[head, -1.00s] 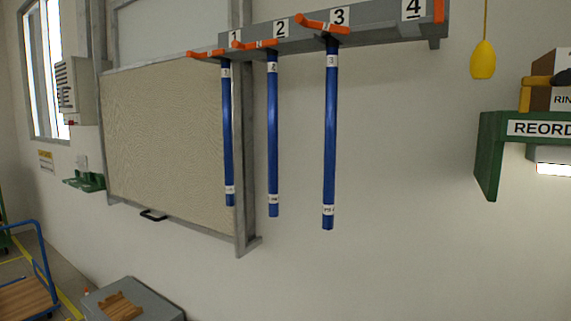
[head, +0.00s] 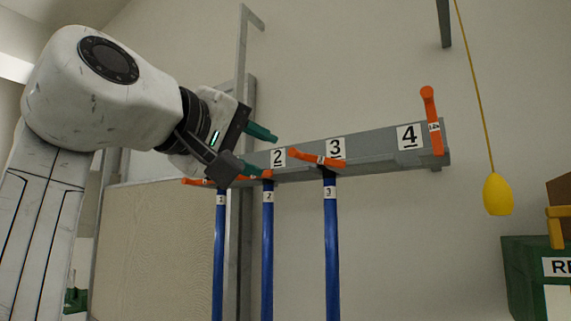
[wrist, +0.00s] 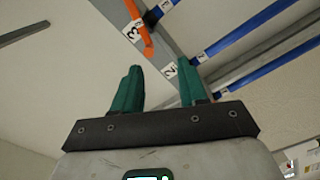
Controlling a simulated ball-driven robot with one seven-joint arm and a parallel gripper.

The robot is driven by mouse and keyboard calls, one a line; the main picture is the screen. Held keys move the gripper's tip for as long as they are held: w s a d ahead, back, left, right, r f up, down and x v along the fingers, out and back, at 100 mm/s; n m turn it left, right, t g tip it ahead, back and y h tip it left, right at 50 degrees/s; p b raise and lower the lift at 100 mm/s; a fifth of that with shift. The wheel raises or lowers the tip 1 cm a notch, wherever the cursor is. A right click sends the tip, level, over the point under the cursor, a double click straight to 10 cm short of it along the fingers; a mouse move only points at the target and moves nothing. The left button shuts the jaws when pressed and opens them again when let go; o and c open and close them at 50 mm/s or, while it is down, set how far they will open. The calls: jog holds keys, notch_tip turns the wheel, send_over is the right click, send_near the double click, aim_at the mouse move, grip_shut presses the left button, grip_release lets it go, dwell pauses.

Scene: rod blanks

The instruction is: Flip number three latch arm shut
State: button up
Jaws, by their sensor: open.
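The number three latch arm (head: 318,159) is an orange lever at the grey rail's plate 3, above a blue rod (head: 331,250). It lies nearly level, slanting slightly, its free end toward the left. I cannot tell whether it is fully closed. It also shows at the top of the wrist view (wrist: 139,22), beside the 3 label. My gripper (head: 257,151) is open and empty, with teal fingers, left of latch three and near plate 2 in the picture. In the wrist view my gripper (wrist: 159,72) points toward the rail, apart from the latch.
The grey rail (head: 385,148) also carries latch arm two (head: 254,172), latch arm one (head: 197,182), both nearly level, and upright latch arm four (head: 431,118). Blue rods hang under 1 and 2; none hangs under 4. A yellow pendant (head: 497,194) hangs at right.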

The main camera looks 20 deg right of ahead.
aim_at(292, 153)
jog(key=w+d+p, duration=0.1)
jog(key=d, duration=0.1)
jog(key=w+d+r+p, duration=0.1)
jog(key=w+d, duration=0.1)
jog(key=w+d+r+p, duration=0.1)
jog(key=d, duration=0.2)
jog(key=shift+w, duration=0.4)
jog(key=shift+x, duration=0.85)
grip_shut()
jog(key=shift+s+f, duration=0.1)
jog(key=shift+f, duration=0.05)
